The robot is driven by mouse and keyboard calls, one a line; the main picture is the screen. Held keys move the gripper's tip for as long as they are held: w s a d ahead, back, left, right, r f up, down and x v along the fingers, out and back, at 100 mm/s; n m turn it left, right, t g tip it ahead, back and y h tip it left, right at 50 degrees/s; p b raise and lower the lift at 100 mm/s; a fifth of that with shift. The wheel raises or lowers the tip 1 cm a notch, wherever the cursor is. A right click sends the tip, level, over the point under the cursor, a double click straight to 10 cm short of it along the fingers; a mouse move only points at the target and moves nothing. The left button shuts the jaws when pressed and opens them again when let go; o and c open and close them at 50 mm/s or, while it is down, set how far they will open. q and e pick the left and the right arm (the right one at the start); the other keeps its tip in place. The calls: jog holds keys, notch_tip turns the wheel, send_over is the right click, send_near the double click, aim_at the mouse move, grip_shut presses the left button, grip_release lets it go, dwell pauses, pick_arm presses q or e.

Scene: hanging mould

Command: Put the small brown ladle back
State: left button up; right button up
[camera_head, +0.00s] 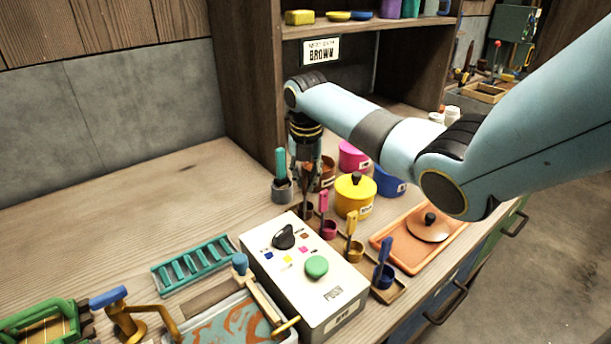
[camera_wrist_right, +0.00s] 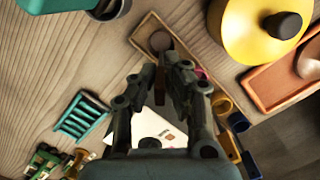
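The small brown ladle (camera_head: 307,210) is at the far end of the narrow wooden tray (camera_head: 400,291), beyond the pink ladle (camera_head: 324,222). In the right wrist view its dark cup (camera_wrist_right: 160,42) shows over the tray, just past my fingertips. My right gripper (camera_head: 306,188) points down, its fingers close together around the brown handle; the fingertips also show in the right wrist view (camera_wrist_right: 161,72). Whether the cup rests fully on the tray is hard to see. My left gripper is not in view.
A yellow (camera_head: 352,206) and a blue ladle (camera_head: 384,276) stand along the tray. A yellow lidded pot (camera_head: 356,188) is close on the right. A white control box (camera_head: 300,290) stands in front, and a grey cup with a teal-handled tool (camera_head: 282,188) on the left.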

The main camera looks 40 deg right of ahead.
jog(key=o, duration=0.5)
jog(key=shift+r, duration=0.25)
jog(key=r, duration=0.8)
jog(key=s+a+r, duration=0.1)
jog(key=r, duration=0.3)
jog(key=shift+s+r, duration=0.1)
jog(key=shift+r, duration=0.2)
